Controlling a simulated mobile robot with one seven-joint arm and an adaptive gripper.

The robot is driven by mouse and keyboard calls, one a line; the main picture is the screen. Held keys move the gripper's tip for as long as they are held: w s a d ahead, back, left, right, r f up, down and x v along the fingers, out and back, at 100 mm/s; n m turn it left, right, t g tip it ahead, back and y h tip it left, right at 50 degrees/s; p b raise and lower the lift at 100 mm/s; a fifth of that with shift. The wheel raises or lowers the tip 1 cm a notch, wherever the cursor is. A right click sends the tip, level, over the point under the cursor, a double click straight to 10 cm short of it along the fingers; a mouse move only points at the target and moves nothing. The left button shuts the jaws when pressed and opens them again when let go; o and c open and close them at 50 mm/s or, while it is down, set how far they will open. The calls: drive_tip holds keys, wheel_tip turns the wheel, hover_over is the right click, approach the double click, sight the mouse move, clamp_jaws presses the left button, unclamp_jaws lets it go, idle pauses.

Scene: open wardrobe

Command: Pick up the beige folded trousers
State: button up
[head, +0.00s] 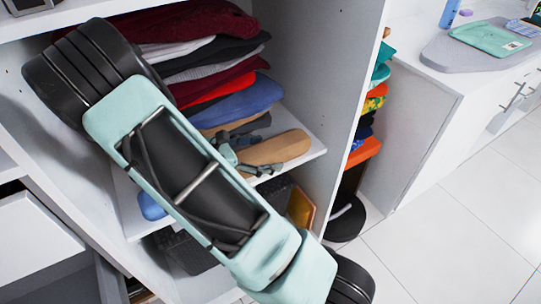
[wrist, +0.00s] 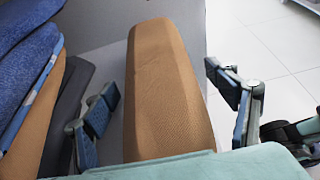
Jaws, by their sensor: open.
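The beige folded trousers (head: 285,147) lie on the white shelf, at its right end beside a folded stack. In the wrist view the trousers (wrist: 166,85) are a long, rounded tan bundle running away from me. My gripper (wrist: 160,84) is open, with one dark pad on each side of the trousers. I cannot tell whether either pad touches. In the head view my gripper (head: 243,158) is at the near end of the trousers, partly hidden by my arm.
The stack of folded clothes (head: 225,78) stands to the left, with blue, tan and dark grey layers near the left finger. A wardrobe side panel (head: 325,75) rises to the right. Below the shelf are dark baskets (head: 190,255). White floor tiles (head: 460,210) are clear at right.

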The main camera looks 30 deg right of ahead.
drive_tip(key=shift+d+f, duration=0.2)
drive_tip(key=shift+d, duration=0.3)
drive_tip(key=c, duration=1.4)
drive_tip(key=shift+r, duration=0.15)
